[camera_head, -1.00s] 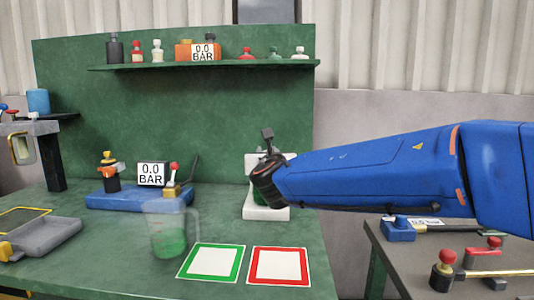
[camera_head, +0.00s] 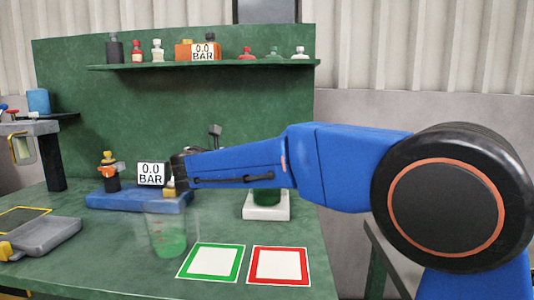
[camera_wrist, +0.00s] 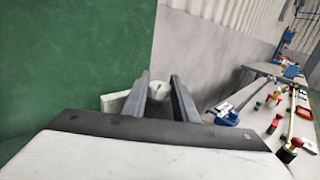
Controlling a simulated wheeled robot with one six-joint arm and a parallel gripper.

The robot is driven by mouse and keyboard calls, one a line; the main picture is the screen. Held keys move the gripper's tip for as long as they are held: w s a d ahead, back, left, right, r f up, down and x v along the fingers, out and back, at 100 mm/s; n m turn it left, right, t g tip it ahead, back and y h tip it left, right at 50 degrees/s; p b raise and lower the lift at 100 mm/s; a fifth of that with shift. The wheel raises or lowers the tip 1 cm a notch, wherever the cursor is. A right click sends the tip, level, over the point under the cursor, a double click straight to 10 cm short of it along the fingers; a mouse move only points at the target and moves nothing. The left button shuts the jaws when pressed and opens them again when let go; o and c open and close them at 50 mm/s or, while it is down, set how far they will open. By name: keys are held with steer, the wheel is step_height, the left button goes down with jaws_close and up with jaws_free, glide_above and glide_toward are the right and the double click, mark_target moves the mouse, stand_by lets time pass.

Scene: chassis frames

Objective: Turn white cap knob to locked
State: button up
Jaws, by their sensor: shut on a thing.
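In the wrist view my gripper (camera_wrist: 160,79) has its two grey fingers on either side of a round white cap knob (camera_wrist: 160,89), and it is shut on it. A small dark mark shows on the cap's face. In the head view the blue arm crosses in front of the white stand (camera_head: 266,212) and hides the cap and my gripper. Part of a green body (camera_head: 263,197) shows below the arm, on the stand's base. Which way the knob is turned cannot be read.
A clear jug with green liquid (camera_head: 168,235) stands in front of the arm. A blue unit (camera_head: 125,199) with a 0.0 BAR display (camera_head: 151,174) is to the left. Green-framed (camera_head: 211,263) and red-framed (camera_head: 279,266) mats lie at the front. A side table is at right.

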steer(key=shift+m+g+h, duration=2.1)
steer(key=shift+m+g, duration=0.1)
steer(key=shift+g, duration=0.6)
steer(key=o, duration=1.1)
